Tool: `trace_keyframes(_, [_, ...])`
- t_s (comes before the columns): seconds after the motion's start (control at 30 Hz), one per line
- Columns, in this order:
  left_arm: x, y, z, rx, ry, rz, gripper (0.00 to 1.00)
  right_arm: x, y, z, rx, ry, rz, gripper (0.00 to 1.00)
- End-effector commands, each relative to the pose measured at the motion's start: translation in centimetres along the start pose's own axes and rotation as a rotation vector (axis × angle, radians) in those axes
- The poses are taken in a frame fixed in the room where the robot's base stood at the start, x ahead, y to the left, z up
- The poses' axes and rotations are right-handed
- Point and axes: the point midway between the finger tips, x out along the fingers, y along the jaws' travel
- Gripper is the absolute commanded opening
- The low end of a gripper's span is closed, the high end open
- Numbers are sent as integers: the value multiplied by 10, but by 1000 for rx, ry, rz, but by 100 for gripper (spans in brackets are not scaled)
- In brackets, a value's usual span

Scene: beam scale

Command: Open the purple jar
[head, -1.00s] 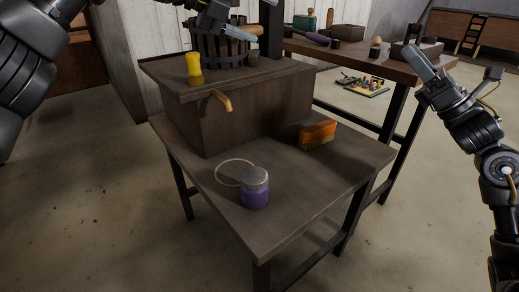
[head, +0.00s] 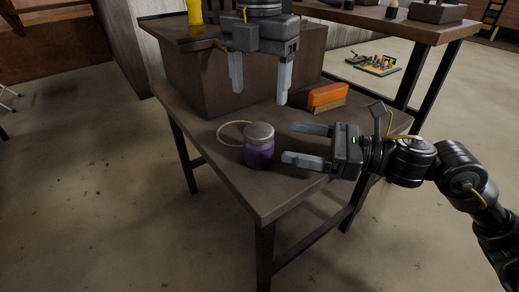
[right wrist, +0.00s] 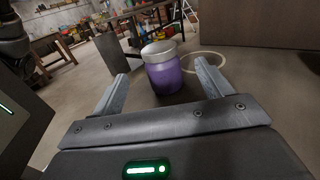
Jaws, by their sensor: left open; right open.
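The purple jar (head: 259,150) stands upright on the low table, with a grey metallic lid (head: 259,131) on top. In the right wrist view the jar (right wrist: 164,74) shows between and beyond my fingers, its lid (right wrist: 158,48) on. My right gripper (head: 293,144) is open and empty, just right of the jar, with its fingers pointing at it; they look apart from it. My left gripper (head: 259,95) is open and empty, pointing down, above and behind the jar in the head view.
A pale ring (head: 234,134) lies on the table (head: 213,157) behind the jar. An orange brush (head: 327,97) lies farther back on the right. The table's front edge is close to the jar.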

Motion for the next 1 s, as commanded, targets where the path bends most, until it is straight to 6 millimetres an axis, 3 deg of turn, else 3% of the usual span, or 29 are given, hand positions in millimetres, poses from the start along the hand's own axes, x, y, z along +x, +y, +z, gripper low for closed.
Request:
trace_keyframes(0.2, [0,0,0,0,-1,-1,70,41,1,1,0,-2,3,78])
trace_keyframes(0.4, [0,0,0,0,-1,-1,70,69,0,1,0,-2,2,78])
trace_keyframes(0.6, [0,0,0,0,-1,-1,70,81,0,0,-1,-1,1,78])
trace_keyframes(0.87, [0,0,0,0,-1,-1,70,82,0,0,-1,0,0,78])
trace_keyframes(1.0, [0,0,0,0,-1,-1,70,82,0,0,-1,-1,0,63])
